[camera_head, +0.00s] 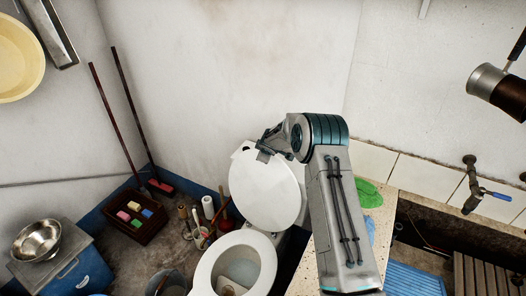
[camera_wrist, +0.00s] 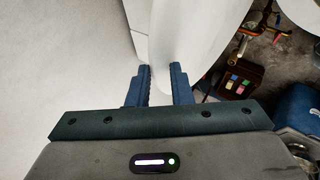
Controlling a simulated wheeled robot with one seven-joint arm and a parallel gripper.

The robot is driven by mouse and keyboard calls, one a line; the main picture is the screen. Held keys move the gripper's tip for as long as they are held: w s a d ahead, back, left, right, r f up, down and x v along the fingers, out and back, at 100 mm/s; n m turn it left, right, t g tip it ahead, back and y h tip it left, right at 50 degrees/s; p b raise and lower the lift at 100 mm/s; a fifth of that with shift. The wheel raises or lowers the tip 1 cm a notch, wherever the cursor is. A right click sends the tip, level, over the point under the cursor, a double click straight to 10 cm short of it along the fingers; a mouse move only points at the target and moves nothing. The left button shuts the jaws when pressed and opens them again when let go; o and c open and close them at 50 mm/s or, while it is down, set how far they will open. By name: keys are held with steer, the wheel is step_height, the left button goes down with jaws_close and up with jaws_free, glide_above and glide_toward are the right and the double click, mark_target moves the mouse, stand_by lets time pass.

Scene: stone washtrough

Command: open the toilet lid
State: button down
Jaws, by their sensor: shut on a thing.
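The toilet (camera_head: 236,266) stands on the floor with its bowl uncovered. Its white lid (camera_head: 265,188) is raised and stands tilted up at the back of the bowl. My gripper (camera_head: 264,150) is at the upper edge of the lid. My arm hides part of the area to the right of the lid.
A crate with sponges (camera_head: 135,222), brooms and a blue box (camera_head: 75,270) stand at the left. White walls are close behind the toilet.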

steer(key=shift+w+d+r, duration=0.1)
steer(key=shift+w+r, duration=0.1)
steer(key=c, duration=1.6)
jaws_free()
steer(key=shift+c, duration=0.2)
steer(key=shift+o, duration=0.8)
steer(key=shift+w+d+f, duration=0.1)
steer(key=shift+d, duration=0.05)
steer(key=shift+f, duration=0.1)
steer(key=a+b+v, duration=0.1)
steer(key=b+v, duration=0.2)
steer(key=v, duration=1)
steer(key=shift+d+r, duration=0.35)
steer(key=shift+r, duration=0.05)
